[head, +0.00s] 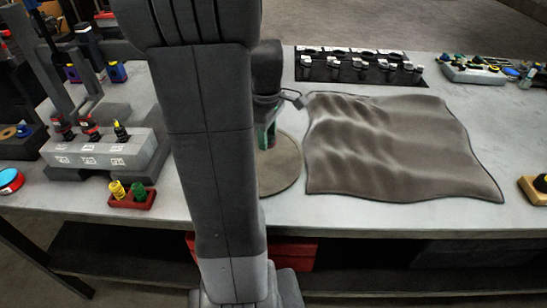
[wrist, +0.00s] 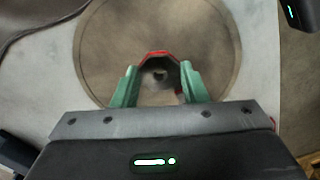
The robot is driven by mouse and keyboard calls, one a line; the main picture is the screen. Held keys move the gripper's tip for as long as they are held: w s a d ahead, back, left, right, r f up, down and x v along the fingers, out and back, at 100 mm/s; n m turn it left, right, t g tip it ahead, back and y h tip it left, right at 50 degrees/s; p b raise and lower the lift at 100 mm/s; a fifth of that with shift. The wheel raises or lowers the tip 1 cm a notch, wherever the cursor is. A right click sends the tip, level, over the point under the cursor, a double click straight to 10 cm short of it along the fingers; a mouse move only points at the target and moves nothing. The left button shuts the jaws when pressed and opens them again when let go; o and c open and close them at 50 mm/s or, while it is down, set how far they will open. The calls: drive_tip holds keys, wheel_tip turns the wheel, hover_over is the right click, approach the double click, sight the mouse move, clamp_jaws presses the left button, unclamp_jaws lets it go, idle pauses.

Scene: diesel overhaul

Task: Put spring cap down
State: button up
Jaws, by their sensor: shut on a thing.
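My gripper (wrist: 159,82) has green fingers and is shut on the spring cap (wrist: 158,56), a dark ring-like part with a red rim and a hole in its middle. Below it in the wrist view is a round brown disc (wrist: 105,40). In the head view my gripper (head: 266,138) is partly hidden behind my arm and is over the far left part of the same disc (head: 280,178). The cap cannot be made out in the head view. Whether it touches the disc cannot be told.
A rumpled brown cloth (head: 395,145) lies right of the disc. A black rack (head: 350,67) with several parts stands behind it. A grey block (head: 105,152) with several coloured tools and a red tray (head: 132,200) with yellow and green pieces are at left.

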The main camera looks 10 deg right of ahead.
sight(268, 164)
wheel_tip(268, 164, down, 8)
drive_tip(key=shift+r, duration=0.2)
drive_tip(key=shift+f, duration=0.2)
drive_tip(key=o, duration=1)
drive_tip(key=shift+c, duration=0.2)
wheel_tip(268, 164, up, 12)
drive_tip(key=shift+r, duration=0.2)
drive_tip(key=shift+f, duration=0.1)
